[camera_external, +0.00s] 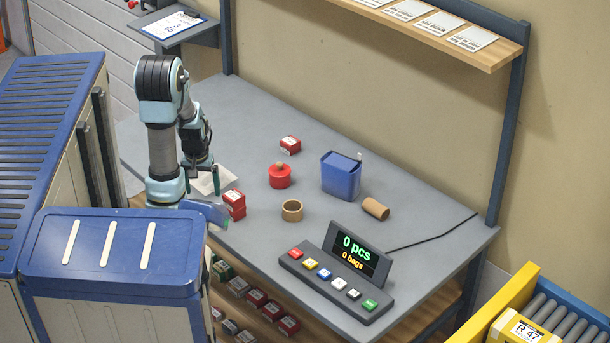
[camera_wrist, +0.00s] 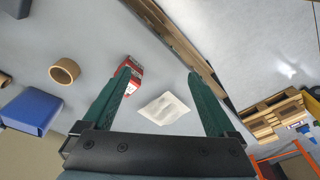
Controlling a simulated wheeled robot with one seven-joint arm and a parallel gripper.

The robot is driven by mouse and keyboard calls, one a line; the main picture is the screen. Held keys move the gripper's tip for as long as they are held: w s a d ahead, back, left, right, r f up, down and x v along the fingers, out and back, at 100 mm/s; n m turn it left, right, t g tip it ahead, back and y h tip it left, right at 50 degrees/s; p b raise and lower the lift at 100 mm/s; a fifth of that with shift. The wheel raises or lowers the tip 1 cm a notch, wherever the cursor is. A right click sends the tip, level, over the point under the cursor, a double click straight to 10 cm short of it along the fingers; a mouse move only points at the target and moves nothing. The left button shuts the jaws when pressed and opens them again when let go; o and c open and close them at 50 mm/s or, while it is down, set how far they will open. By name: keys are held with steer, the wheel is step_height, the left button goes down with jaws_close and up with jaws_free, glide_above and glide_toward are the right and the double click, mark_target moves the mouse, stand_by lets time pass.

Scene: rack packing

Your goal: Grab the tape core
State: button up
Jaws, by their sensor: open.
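The tape core (camera_external: 285,215), a short tan cardboard ring with an open centre, stands on the grey table in front of the red round container. It also shows in the wrist view (camera_wrist: 54,75), left of my fingers. My gripper (camera_external: 202,184) is open and empty above the table's left part, well to the left of the core. In the wrist view my gripper (camera_wrist: 159,73) has its two green fingers wide apart. A white sheet (camera_wrist: 165,108) shows between the fingers.
A red round container (camera_external: 280,178), a blue bin (camera_external: 341,178) and a brown cardboard tube (camera_external: 375,209) stand or lie around the core. Another red box (camera_external: 290,145) is farther back. A button panel with display (camera_external: 335,284) occupies the front right. Free table surrounds the core.

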steer(key=shift+o, duration=0.6)
